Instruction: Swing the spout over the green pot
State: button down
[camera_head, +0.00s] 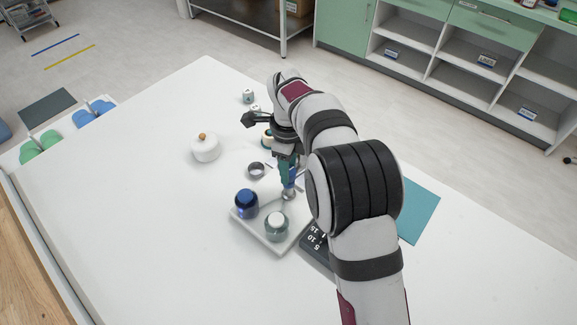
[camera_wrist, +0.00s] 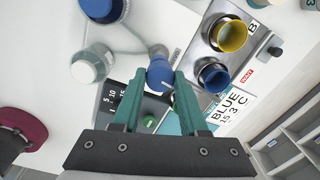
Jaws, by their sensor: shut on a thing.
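The green pot (camera_head: 277,226), pale with a white top, stands at the near corner of a white tray (camera_head: 262,239). In the wrist view the green pot (camera_wrist: 92,62) is at the left. A dark blue pot (camera_head: 246,203) stands beside it on the tray; it also shows at the top of the wrist view (camera_wrist: 104,8). My gripper (camera_wrist: 159,78) is shut on a blue knob (camera_wrist: 160,73), next to a silvery joint. A pale, glossy spout (camera_wrist: 124,52) seems to run left from there; its outlet is hard to make out. In the head view my gripper (camera_head: 289,172) is above the tray's right side.
A dark numbered panel (camera_head: 318,240) lies right of the tray. A yellow cup (camera_wrist: 230,36) and a blue cup (camera_wrist: 212,75) sit in a metal holder. A white lidded jar (camera_head: 206,149) and a small ring-shaped cup (camera_head: 256,170) stand behind. The table's left side is clear.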

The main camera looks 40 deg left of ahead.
jog(key=m, duration=0.6)
dwell(0.6)
jog(key=shift+c, duration=2.2)
grip_release()
notch_tip(320, 180, up, 16)
jog(key=shift+s, duration=0.15)
jog(key=shift+f, duration=0.1)
